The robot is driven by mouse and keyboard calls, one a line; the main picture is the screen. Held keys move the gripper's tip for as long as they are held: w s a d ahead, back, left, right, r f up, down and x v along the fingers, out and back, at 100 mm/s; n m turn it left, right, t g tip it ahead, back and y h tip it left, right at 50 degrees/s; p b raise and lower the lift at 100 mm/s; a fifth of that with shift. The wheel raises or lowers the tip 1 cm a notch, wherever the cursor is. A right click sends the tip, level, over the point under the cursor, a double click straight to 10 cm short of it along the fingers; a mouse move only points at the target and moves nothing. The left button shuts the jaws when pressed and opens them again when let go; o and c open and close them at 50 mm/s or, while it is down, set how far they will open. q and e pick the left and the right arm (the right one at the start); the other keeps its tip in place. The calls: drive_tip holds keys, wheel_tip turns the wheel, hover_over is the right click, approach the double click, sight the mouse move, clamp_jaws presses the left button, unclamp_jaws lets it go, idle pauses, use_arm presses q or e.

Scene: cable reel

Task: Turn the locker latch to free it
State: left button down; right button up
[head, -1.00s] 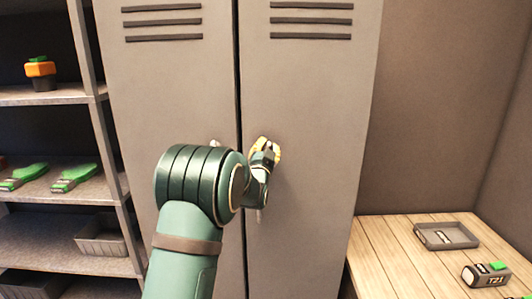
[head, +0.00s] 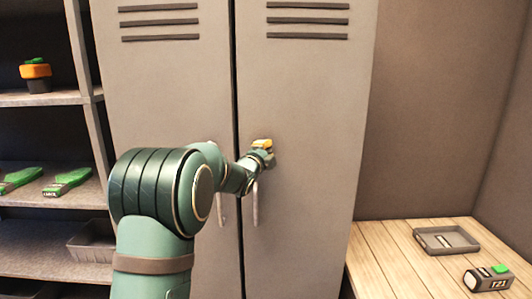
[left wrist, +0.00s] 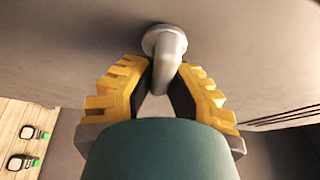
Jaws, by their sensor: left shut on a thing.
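The grey double-door locker (head: 310,110) fills the middle of the head view. My left gripper (head: 262,150) is at its right door, close to the centre seam. In the left wrist view, the yellow-padded fingers of the gripper (left wrist: 163,95) are shut on the grey latch (left wrist: 170,62), a bent bar rising from a round base on the door. The gripper hides much of this spot in the head view. A pale upright bar (head: 255,205) shows just below it on the right door. A similar bar (head: 222,210) is on the left door, partly behind my arm. My right gripper is out of view.
A wooden bench (head: 385,265) at the right holds a grey tray (head: 447,240) and a device marked T21 (head: 488,278). Shelves (head: 50,240) at the left hold green-topped items (head: 68,181) and an orange-and-black pot (head: 37,75). The doors are closed.

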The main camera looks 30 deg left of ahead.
use_arm(q)
drive_tip(key=shift+m, duration=0.8)
drive_tip(key=shift+g, duration=0.3)
drive_tip(key=c, duration=0.9)
unclamp_jaws()
drive_tip(key=shift+c, duration=0.2)
drive_tip(key=s+d, duration=0.2)
drive_tip(key=s, duration=0.9)
drive_tip(key=shift+s, duration=0.4)
drive_tip(key=shift+f, duration=0.1)
